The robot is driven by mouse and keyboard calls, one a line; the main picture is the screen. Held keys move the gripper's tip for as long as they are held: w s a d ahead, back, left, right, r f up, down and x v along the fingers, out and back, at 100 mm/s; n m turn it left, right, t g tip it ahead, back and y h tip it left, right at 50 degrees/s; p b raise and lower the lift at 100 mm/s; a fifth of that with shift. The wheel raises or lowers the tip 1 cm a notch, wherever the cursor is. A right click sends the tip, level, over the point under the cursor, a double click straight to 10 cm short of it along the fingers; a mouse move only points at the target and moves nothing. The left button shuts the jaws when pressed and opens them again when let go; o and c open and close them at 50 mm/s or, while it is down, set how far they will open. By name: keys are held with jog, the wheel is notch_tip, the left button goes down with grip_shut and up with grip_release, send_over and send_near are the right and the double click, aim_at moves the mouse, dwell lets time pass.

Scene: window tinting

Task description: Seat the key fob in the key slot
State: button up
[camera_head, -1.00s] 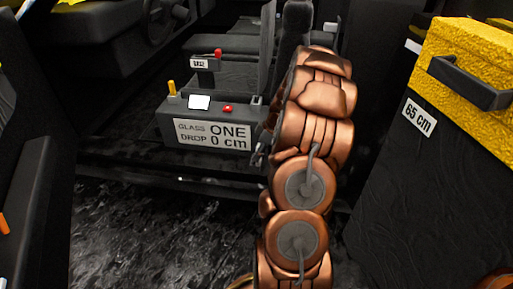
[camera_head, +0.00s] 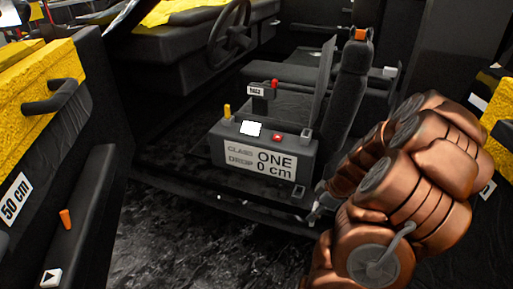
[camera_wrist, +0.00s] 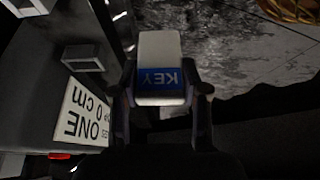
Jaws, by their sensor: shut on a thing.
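My gripper (camera_wrist: 163,98) is shut on the key fob (camera_wrist: 158,50), a white block with a blue band reading "KEY". In the head view my gripper (camera_head: 318,207) is low, just beyond the right front corner of the dark console (camera_head: 217,150); the fob cannot be made out there. A small grey open socket (camera_wrist: 82,57) stands out from the console, left of the fob in the wrist view and apart from it.
The console carries a "ONE 0 cm" label (camera_head: 262,162), a yellow peg (camera_head: 227,112), a red button (camera_head: 277,136) and a red-topped lever (camera_head: 274,84). A seat (camera_head: 348,95) stands behind. The floor in front is clear.

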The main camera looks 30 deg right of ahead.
jog(key=w+a+r+m+h, duration=0.1)
jog(key=w+a+r+m, duration=0.1)
jog(key=w+a+r, duration=0.35)
jog(key=w+a+r+m, duration=0.25)
jog(key=w+a, duration=0.35)
jog(key=w, duration=0.5)
jog(key=w+a+r+m+h, duration=0.1)
jog(key=w+a+r, duration=0.25)
jog(key=a, duration=0.25)
jog(key=w+a+r+m+p, duration=0.1)
jog(key=w+a+r, duration=0.1)
jog(key=a+r, duration=0.35)
jog(key=w+a+r+m+h, duration=0.1)
jog(key=w+a+r, duration=0.1)
jog(key=a, duration=0.6)
jog(key=w+p+v, duration=0.1)
jog(key=p+v, duration=0.9)
jog(key=p, duration=0.6)
jog(key=w+r+p+v, duration=0.1)
jog(key=w+p+v, duration=0.1)
jog(key=p+v, duration=0.7)
jog(key=shift+w+d+r+t+p, duration=0.2)
jog(key=shift+d+r+t+p, duration=0.3)
jog(key=shift+p, duration=3.1)
jog(key=shift+n, duration=0.25)
